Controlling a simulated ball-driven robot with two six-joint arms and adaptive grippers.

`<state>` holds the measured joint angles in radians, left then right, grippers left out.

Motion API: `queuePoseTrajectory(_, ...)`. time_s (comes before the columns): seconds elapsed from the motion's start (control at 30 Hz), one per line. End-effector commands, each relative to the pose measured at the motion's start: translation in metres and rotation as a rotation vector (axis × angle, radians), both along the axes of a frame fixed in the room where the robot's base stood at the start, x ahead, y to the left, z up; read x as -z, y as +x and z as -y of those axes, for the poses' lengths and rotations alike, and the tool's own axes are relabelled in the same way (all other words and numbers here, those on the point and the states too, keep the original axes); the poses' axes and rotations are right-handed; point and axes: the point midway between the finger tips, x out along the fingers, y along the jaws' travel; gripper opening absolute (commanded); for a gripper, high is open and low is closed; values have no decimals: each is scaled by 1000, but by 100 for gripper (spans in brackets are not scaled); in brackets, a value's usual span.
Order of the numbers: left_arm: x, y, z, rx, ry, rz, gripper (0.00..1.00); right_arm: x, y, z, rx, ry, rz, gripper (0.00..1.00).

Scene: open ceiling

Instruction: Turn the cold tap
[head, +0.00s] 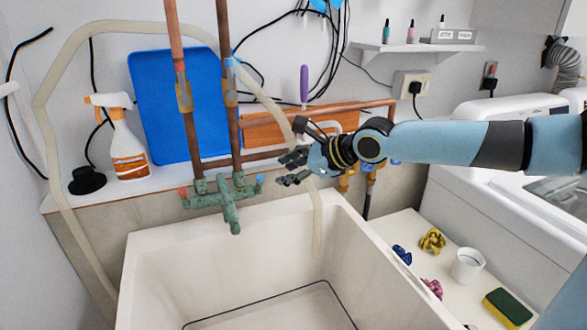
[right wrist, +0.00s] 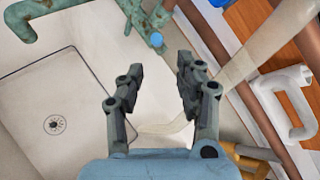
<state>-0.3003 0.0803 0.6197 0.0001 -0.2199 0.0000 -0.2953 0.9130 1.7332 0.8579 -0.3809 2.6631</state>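A green, corroded mixer tap (head: 228,203) sits at the back rim of the white sink (head: 150,250). Its cold handle has a blue end (head: 259,179) on the right; a red end (head: 182,192) marks the left. My right gripper (head: 281,170) is open and empty, just right of the blue end and apart from it. In the right wrist view, the blue end (right wrist: 156,40) lies beyond and between the spread fingertips of the gripper (right wrist: 160,70). The tap body (right wrist: 50,12) shows there at the upper left. My left gripper is out of view.
A beige hose (head: 317,215) hangs into the sink close to my right gripper. Copper pipes (head: 228,90) rise behind the tap. A spray bottle (head: 127,150) and black hat-shaped object (head: 87,181) stand left. A cup (head: 467,265) and sponge (head: 507,307) are right of the sink.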

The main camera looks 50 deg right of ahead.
Motion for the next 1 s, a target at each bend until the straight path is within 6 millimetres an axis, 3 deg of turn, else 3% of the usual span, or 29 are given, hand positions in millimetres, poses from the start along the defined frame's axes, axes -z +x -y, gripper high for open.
queuePoseTrajectory(0.2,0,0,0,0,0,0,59,-9,-15,0,-5,1,0,36)
queuePoseTrajectory(0.53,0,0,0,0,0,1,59,-11,-17,0,-5,6,1,36)
queuePoseTrajectory(0.7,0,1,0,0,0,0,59,-10,-17,0,-36,-44,2,15)
queuePoseTrajectory(0.77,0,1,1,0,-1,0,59,-8,-18,3,-84,-141,-1,7)
queuePoseTrajectory(0.83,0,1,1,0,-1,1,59,-6,-20,11,-188,-371,-1,0)
queuePoseTrajectory(1.0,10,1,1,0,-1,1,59,-4,-19,40,-481,-1084,-24,0)
